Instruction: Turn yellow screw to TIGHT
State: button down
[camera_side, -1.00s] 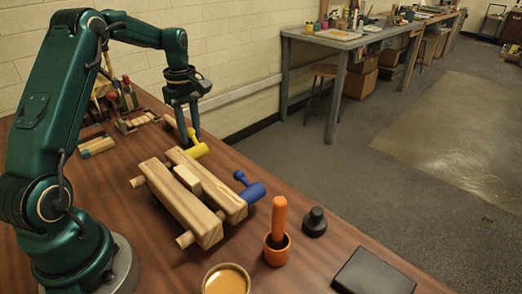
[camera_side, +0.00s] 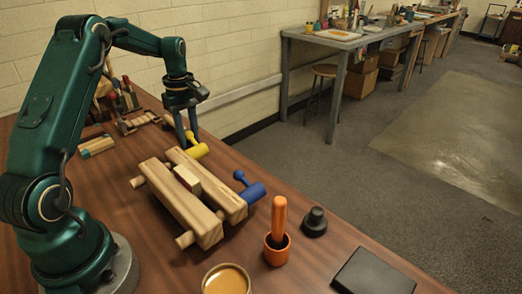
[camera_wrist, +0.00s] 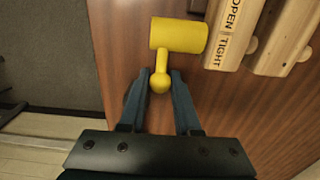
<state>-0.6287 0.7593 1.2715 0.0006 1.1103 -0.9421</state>
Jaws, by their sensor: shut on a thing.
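The yellow screw (camera_side: 198,151) sits at the far end of the wooden press, its short handle ending in a ball. In the wrist view the yellow screw (camera_wrist: 180,36) lies across the picture beside a beam, its handle and ball pointing down towards me. My gripper (camera_wrist: 160,84) is shut on the ball end, a blue finger on either side. In the side view my gripper (camera_side: 189,136) is at the handle and its fingers partly hide it. The beam (camera_wrist: 232,30) bears the words OPEN and TIGHT, with TIGHT lower in the wrist view.
The press has two wooden beams (camera_side: 180,205) with a small block (camera_side: 187,178) between them. A blue screw (camera_side: 252,192) is at its near end. An orange-handled tool in a cup (camera_side: 277,250), a black knob (camera_side: 314,222) and a bowl (camera_side: 227,281) stand nearer the camera.

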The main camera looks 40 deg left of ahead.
jog(key=c, duration=0.9)
grip_release()
jog(key=shift+f, duration=0.15)
